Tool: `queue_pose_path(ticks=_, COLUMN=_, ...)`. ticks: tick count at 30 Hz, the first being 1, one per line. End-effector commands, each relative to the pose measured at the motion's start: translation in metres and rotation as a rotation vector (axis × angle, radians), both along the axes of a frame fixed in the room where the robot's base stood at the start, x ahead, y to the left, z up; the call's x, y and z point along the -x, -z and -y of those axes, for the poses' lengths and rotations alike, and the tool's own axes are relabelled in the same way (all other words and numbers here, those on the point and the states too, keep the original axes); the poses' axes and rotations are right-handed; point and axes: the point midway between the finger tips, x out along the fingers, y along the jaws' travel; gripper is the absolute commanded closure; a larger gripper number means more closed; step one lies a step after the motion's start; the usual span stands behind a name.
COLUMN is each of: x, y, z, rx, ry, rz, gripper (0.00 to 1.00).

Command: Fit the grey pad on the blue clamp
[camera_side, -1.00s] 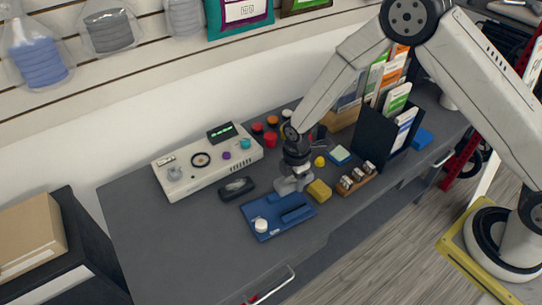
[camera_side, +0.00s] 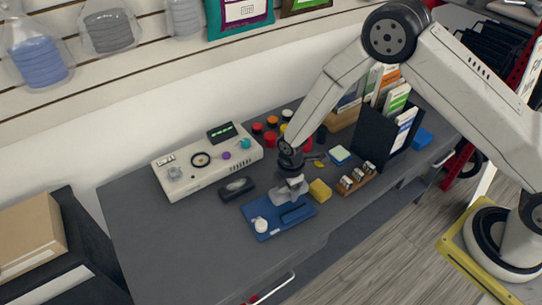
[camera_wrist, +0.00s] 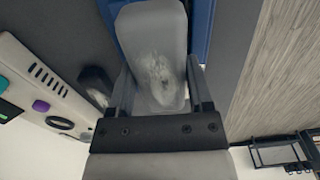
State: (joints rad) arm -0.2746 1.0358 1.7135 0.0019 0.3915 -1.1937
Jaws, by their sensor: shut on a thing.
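My gripper (camera_side: 288,187) is shut on the grey pad (camera_wrist: 155,55), which fills the space between the two fingers in the wrist view. In the side view the grey pad (camera_side: 283,197) hangs low over the back part of the blue clamp (camera_side: 264,231). The blue clamp lies flat near the bench's front edge, with a white round knob (camera_side: 261,224) at its left front and a raised bar on its right. Part of the clamp (camera_wrist: 201,35) shows behind the pad in the wrist view. I cannot tell whether pad and clamp touch.
A yellow block (camera_side: 319,191) stands close right of the clamp. A dark oval object (camera_side: 237,188) lies to the left, before a white control box (camera_side: 207,162). A wooden rack of small jars (camera_side: 356,178) is farther right. The bench's left part is clear.

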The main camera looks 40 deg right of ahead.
Motion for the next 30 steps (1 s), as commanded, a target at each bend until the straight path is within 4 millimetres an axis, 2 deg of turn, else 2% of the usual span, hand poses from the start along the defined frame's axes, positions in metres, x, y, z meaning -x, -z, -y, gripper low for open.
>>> queue_pose_path(ticks=12, x=0.0, y=0.025, z=0.0, rx=0.0, ry=0.0, rz=0.001, gripper=0.99)
queue_pose_path(ticks=30, x=0.0, y=0.029, z=0.0, rx=0.0, ry=0.0, rz=0.001, gripper=0.99)
